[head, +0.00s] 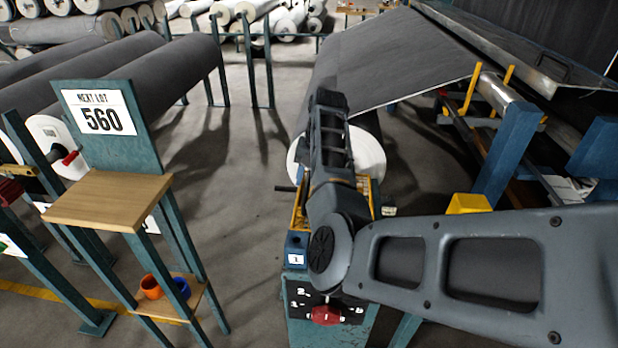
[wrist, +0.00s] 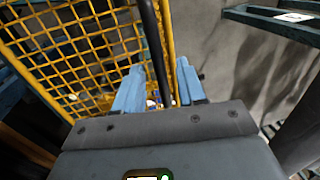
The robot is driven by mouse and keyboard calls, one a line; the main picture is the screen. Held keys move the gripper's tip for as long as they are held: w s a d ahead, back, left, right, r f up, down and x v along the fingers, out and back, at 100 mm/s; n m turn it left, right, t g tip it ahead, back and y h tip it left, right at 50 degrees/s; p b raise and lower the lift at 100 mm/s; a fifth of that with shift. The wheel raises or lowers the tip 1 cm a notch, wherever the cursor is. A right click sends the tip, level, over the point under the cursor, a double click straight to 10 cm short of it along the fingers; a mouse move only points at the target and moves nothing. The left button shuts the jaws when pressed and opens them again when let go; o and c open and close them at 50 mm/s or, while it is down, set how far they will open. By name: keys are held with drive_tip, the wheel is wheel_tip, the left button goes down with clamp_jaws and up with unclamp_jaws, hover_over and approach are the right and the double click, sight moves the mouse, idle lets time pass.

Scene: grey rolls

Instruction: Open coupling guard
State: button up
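The coupling guard, a yellow mesh panel in a yellow frame (wrist: 75,40), fills the upper left of the wrist view. In the head view only parts of its yellow frame (head: 299,212) show beside my arm, which hides the rest. A dark upright bar (wrist: 152,28) comes down from the top of the wrist view and runs between the two blue fingers of my gripper (wrist: 159,67). The fingers stand apart, with a visible gap on each side of the bar. Whether the bar belongs to the guard, I cannot tell. In the head view my arm hides my gripper.
A teal machine post with a red knob (head: 326,316) stands below my arm. A wooden stand (head: 108,200) with a "NEXT LOT 560" sign is at left. A large grey roll (head: 368,160) lies behind the guard. Grey floor is open between stand and machine.

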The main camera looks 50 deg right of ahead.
clamp_jaws()
idle(0.3)
idle(0.4)
